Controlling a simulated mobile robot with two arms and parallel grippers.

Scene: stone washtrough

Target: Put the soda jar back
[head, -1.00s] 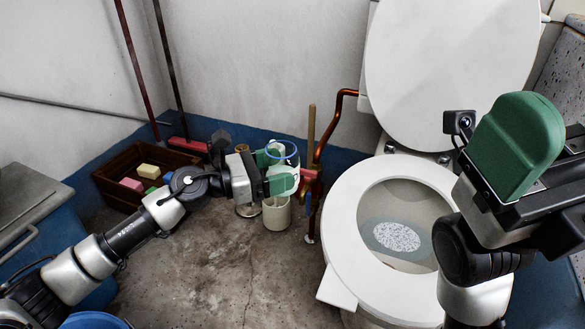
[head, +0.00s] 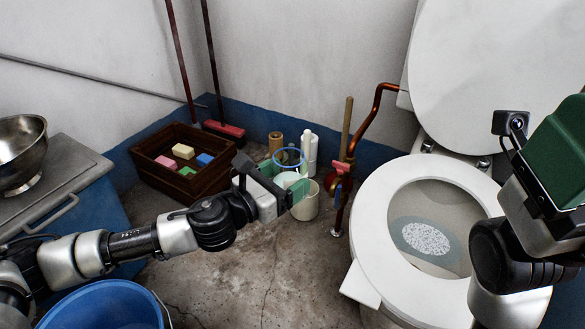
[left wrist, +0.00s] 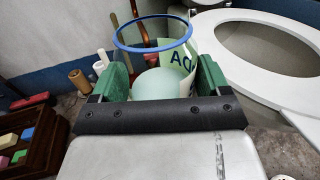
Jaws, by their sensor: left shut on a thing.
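My left gripper (head: 288,188) is shut on a clear jar with a blue rim (head: 289,153). The jar looks upright, left of the toilet. A pale rounded shape shows between the fingers. I cannot make out the word soda, so I cannot tell whether this is the soda jar. The jar's lower part is hidden. My right gripper (head: 562,150) is at the right edge, partly cut off, its jaws unclear.
A cream pot (head: 306,208) stands on the floor just behind my left gripper. White bottles (head: 309,155) and a brown roll (head: 275,143) stand by the wall. A wooden crate (head: 150,176) holds coloured blocks. The toilet (head: 368,235) stands right, a blue bucket (head: 105,305) front left.

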